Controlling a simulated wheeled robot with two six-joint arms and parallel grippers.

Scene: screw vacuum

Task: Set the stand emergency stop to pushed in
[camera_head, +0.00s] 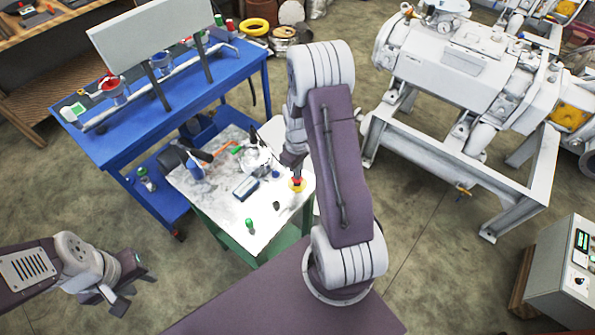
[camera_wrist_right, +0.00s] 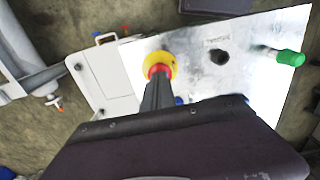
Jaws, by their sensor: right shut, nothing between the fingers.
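The emergency stop (camera_head: 297,186) is a red button in a yellow ring on the right edge of the pale stand panel (camera_head: 222,205). In the right wrist view the emergency stop (camera_wrist_right: 168,59) shows its yellow ring and part of its red cap. My right gripper (camera_wrist_right: 157,84) is shut and empty, its tips right at the red cap and hiding part of it. I cannot tell whether they touch, or whether the button is in or out. In the head view my right gripper (camera_head: 291,160) is partly hidden by my arm. My left gripper (camera_head: 106,298) is open and empty, away from the stand.
A black knob (camera_wrist_right: 220,57) and a green knob (camera_wrist_right: 290,58) are on the panel beside the stop. Tools lie on the panel's far part. A blue bench (camera_head: 110,145) stands behind left, a white machine frame (camera_head: 455,165) at right. Floor between is clear.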

